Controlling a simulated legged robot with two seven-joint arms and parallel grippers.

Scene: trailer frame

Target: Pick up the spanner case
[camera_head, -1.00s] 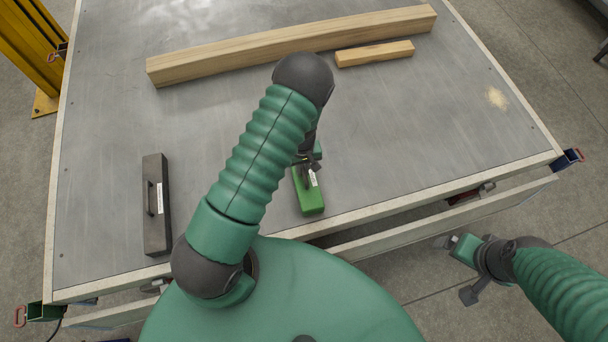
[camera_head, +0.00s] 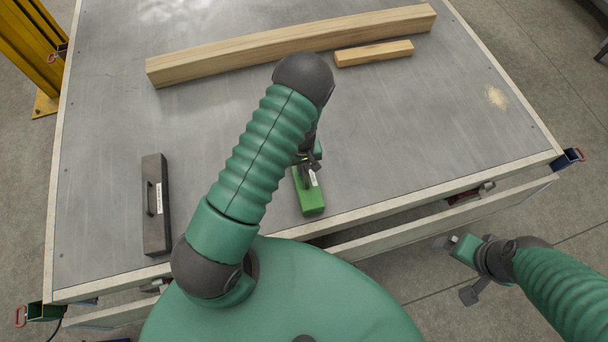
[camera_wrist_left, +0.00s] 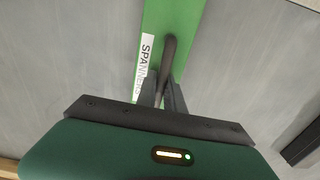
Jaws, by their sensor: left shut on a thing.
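The spanner case is a green box with a dark handle and a white label. In the head view the spanner case (camera_head: 311,199) is on the metal table near its front edge, partly hidden by my left arm. In the left wrist view the case (camera_wrist_left: 181,17) shows its label reading "SPANNERS". My left gripper (camera_head: 307,177) is shut on the handle, and its fingers (camera_wrist_left: 166,88) sit around the handle in the wrist view. I cannot tell whether the case is clear of the table. My right gripper (camera_head: 455,242) is empty, off the table's front edge at the right; its jaw opening is unclear.
A dark grey case (camera_head: 156,205) with a handle lies at the table's left. A long wooden beam (camera_head: 290,45) and a short wood block (camera_head: 374,53) lie at the back. A yellow post (camera_head: 32,45) stands beyond the left edge. The table's right half is mostly clear.

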